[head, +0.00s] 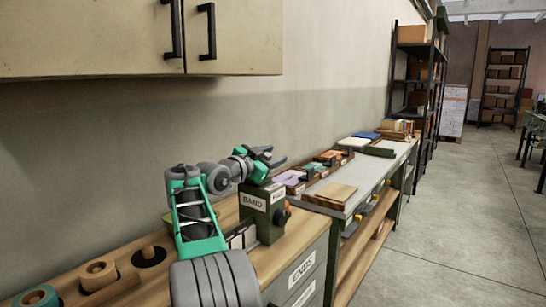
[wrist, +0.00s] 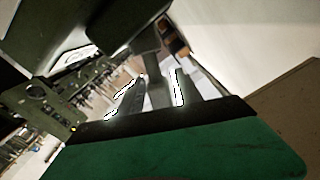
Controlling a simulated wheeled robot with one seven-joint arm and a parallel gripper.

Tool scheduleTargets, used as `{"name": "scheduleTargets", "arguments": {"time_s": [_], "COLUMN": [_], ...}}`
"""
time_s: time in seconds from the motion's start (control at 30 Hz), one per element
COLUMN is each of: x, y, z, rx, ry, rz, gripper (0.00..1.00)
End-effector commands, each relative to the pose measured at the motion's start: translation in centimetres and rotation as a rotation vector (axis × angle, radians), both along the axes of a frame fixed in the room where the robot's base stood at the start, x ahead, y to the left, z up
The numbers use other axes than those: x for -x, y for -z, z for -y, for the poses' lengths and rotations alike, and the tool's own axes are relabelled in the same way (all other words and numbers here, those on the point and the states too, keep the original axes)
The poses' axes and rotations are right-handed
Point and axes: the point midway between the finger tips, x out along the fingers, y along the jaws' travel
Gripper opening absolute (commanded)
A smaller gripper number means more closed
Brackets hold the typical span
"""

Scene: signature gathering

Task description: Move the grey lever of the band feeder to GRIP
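The band feeder (head: 261,222) is a dark olive box at the left bench's right end, with a light label reading BAND and a smaller label beside it that I cannot read surely. A brown round knob (head: 283,216) is on its right side. My gripper (head: 277,156) is above the feeder's top, its dark fingers spread and pointing right, with nothing seen between them. I cannot pick out the grey lever surely in the head view. In the wrist view a grey upright piece (wrist: 152,65) stands in the middle; I cannot tell whether it is the lever.
Wooden rolls (head: 98,273) sit on the left bench. A grey workbench (head: 345,190) with trays and a wooden board (head: 331,194) runs away on the right. A wall cupboard (head: 120,40) hangs above. The floor (head: 460,220) to the right is clear.

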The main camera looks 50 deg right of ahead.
Motion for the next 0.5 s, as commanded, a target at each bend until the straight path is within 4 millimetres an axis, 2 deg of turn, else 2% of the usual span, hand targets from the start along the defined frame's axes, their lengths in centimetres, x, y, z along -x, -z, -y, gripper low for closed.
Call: {"name": "scheduleTargets", "arguments": {"time_s": [0.17,0.27,0.5], "x": [0.0,-0.1,-0.1], "y": [0.0,-0.1,0.0], "z": [-0.1,-0.9,-5.7], "rx": [0.0,0.001,0.001], "ry": [-0.001,-0.003,-0.004], "rz": [0.0,0.001,0.0], "gripper": [0.42,0.42,0.42]}}
